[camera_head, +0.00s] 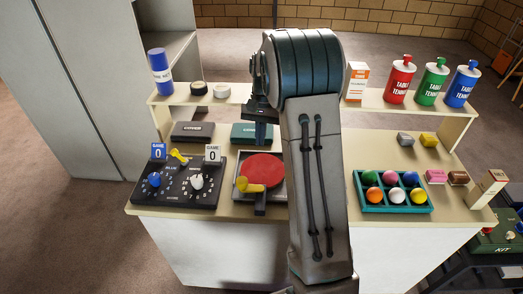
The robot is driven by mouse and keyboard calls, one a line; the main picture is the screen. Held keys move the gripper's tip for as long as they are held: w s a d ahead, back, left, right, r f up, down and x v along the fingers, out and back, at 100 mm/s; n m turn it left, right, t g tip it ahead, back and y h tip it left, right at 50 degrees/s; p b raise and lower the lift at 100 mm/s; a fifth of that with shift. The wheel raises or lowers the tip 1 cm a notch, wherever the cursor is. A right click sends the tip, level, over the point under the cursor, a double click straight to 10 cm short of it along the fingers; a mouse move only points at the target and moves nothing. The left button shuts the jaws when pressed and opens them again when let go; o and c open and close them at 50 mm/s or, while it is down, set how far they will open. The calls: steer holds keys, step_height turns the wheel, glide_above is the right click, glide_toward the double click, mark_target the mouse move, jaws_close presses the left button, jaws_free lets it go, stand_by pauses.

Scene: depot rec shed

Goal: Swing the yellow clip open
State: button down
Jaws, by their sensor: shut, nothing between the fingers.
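A red round paddle (264,167) lies in a shallow light tray (281,196) at the middle of the counter. A yellow clip (249,187) lies across the tray's lower left part, over the paddle's handle end. Whether it touches the paddle is too small to tell. Another yellow piece (178,156) stands tilted at the top of the black scoreboard (176,190). My gripper (260,139) points down, shut and empty, above the back of the tray and in front of a teal box (243,132). My arm hides the tray's right side.
A shelf (219,99) runs behind, with a blue bottle (160,72) left and red, green and blue tubs right. A teal ball tray (361,205) stands right of my arm. A dark box (193,131) lies behind the scoreboard.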

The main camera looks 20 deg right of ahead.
steer(key=shift+d+r, duration=0.15)
steer(key=shift+r, duration=0.25)
steer(key=shift+r, duration=0.1)
steer(key=s+a+r+n+t, duration=0.1)
steer(key=s+a+r+n, duration=0.1)
steer(key=s, duration=0.6)
steer(key=s+a+r+n+t+h, duration=0.1)
steer(key=s+a+r+n+t, duration=0.1)
steer(key=s, duration=0.7)
steer(key=s+a+r+n+t, duration=0.2)
steer(key=s, duration=0.6)
steer(key=shift+s+a+r+n+h, duration=0.25)
steer(key=shift+s+a+n+h, duration=0.05)
steer(key=shift+s+a, duration=0.1)
